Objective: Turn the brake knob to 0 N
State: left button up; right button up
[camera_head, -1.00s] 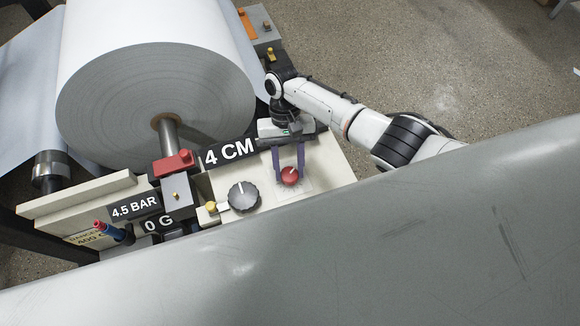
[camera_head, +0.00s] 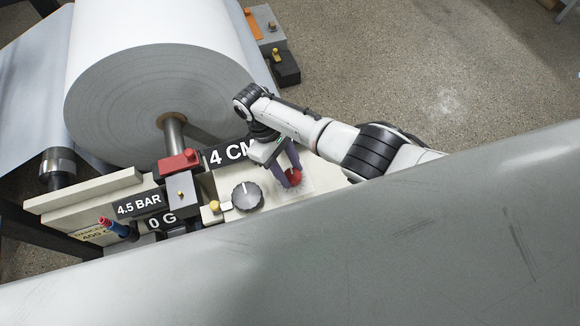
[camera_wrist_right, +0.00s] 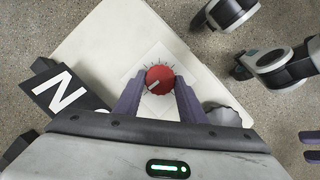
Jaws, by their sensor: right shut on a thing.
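A small red knob (camera_head: 293,177) with a white pointer line sits on the cream panel. In the right wrist view the red knob (camera_wrist_right: 160,78) lies between the purple fingertips, and its pointer slants to the lower left. A ring of tick marks surrounds it. My right gripper (camera_head: 291,180) reaches down onto it and is shut on it, fingers slanting in from the upper left. At the right edge of the right wrist view, the two purple fingers of my left gripper (camera_wrist_right: 312,146) show apart, partly cut off. The head view does not show it.
A larger grey knob (camera_head: 247,196) and a yellow-tipped switch (camera_head: 214,206) are left of the red knob. A label with N (camera_wrist_right: 60,92) shows in the wrist view. A big grey roller fills the foreground.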

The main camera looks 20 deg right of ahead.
jog(key=shift+s+n, duration=0.1)
jog(key=shift+n, duration=0.4)
jog(key=shift+a+n, duration=0.1)
jog(key=shift+n, duration=0.3)
jog(key=o, duration=1)
jog(key=shift+o, duration=0.2)
jog(key=shift+t, duration=0.3)
jog(key=shift+p, duration=0.3)
jog(key=p+v, duration=0.1)
jog(key=v, duration=0.9)
jog(key=shift+a, duration=0.15)
